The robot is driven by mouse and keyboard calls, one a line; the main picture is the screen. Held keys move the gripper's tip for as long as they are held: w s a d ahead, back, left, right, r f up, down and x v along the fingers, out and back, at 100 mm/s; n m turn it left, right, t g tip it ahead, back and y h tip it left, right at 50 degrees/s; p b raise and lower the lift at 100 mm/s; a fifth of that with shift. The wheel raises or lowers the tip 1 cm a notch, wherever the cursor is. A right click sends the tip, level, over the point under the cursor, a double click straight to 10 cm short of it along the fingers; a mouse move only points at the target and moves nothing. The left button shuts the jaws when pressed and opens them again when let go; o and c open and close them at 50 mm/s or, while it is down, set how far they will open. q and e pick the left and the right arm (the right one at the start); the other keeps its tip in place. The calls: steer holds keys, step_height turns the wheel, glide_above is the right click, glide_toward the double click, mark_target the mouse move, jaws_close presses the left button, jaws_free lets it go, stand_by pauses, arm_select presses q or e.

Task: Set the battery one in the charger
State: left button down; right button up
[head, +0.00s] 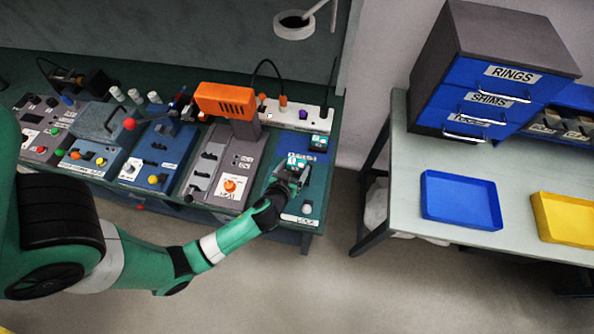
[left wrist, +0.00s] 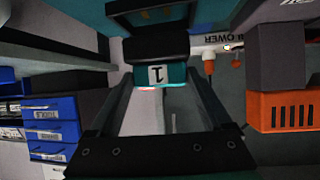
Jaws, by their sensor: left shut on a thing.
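My left gripper (head: 293,174) is shut on a teal battery (left wrist: 175,75) with a white label reading 1, seen between the fingers in the left wrist view. A small teal piece (head: 319,141) sits on a dark blue part just behind the gripper. The gripper hides much of the blue unit, and I cannot tell whether the battery touches it. My right gripper is not in view.
A grey unit with an orange top (head: 225,100) stands left of the gripper. A white power strip (head: 292,113) runs behind it. Several control boxes fill the bench further left. A separate table holds a blue tray (head: 460,200), a yellow tray (head: 566,218) and a drawer cabinet (head: 492,75).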

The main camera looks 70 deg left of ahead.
mark_target(294, 174)
arm_select(q)
steer(key=f+b, duration=0.3)
steer(key=f, duration=0.1)
steer(key=shift+w+a, duration=0.3)
steer(key=shift+a, duration=0.05)
steer(key=shift+s+d+r, duration=0.1)
steer(key=shift+d+r, duration=0.05)
steer(key=shift+f, duration=0.2)
jaws_free()
steer(key=shift+r, duration=0.2)
steer(key=shift+s+d+r+p, duration=0.1)
steer(key=shift+d+r+p, duration=0.05)
steer(key=shift+p, duration=0.15)
steer(key=p+v, duration=0.1)
steer(key=v, duration=0.5)
steer(key=p+v, duration=0.5)
steer(key=p, duration=0.5)
steer(key=shift+s+d, duration=0.15)
steer(key=shift+s, duration=0.05)
